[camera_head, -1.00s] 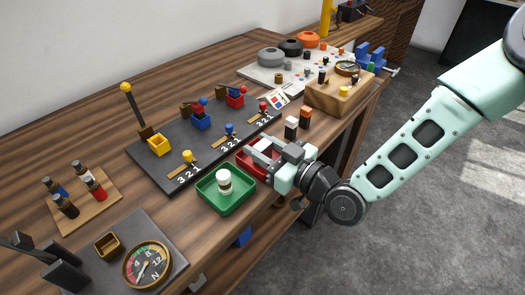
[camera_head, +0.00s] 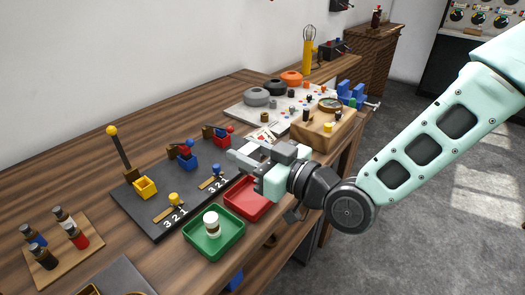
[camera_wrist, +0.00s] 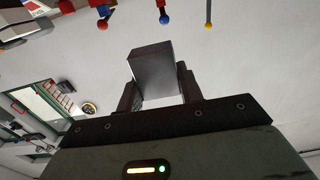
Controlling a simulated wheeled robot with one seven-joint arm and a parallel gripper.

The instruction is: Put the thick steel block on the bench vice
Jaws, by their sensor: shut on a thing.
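My gripper (camera_head: 251,155) is shut on the thick steel block. The grey block (camera_wrist: 154,66) shows clearly between the two dark fingers in the wrist view. In the head view my gripper is raised above the red tray (camera_head: 247,200), at the right end of the dark lever board, and largely hides the block. The blue bench vice (camera_head: 350,93) stands at the far right end of the bench, well beyond my gripper. Nothing is seen between its jaws, but they are small at this distance.
A wooden block stand (camera_head: 322,131) and a pale board with round knobs (camera_head: 262,112) lie between my gripper and the vice. A green tray (camera_head: 232,240) holds a white jar (camera_head: 211,223). A yellow post (camera_head: 308,57) rises behind. The floor at right is clear.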

